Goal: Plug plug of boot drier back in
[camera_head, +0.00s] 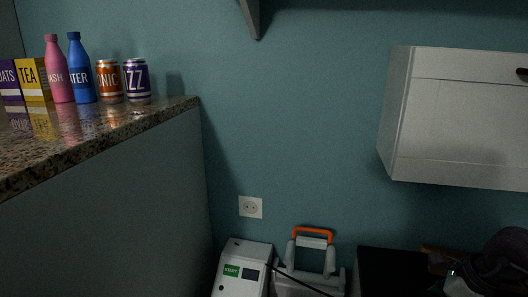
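A white wall socket (250,207) is on the teal wall, and no plug sits in it. Below it stands a white box-shaped appliance (254,252) with a green START label and a dark panel; I cannot tell for sure that it is the boot drier. A black cable (300,281) runs down to the right from beside it. I cannot make out the plug. A dark rounded part at the lower right seems to be my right gripper (462,278); its fingers are too dark to read. My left gripper is not in view.
A grey case with an orange handle (313,232) stands right of the appliance. A granite counter (130,127) at left holds boxes, bottles and cans. A white wall cabinet (455,140) hangs at right, above a dark surface (388,268). The wall around the socket is clear.

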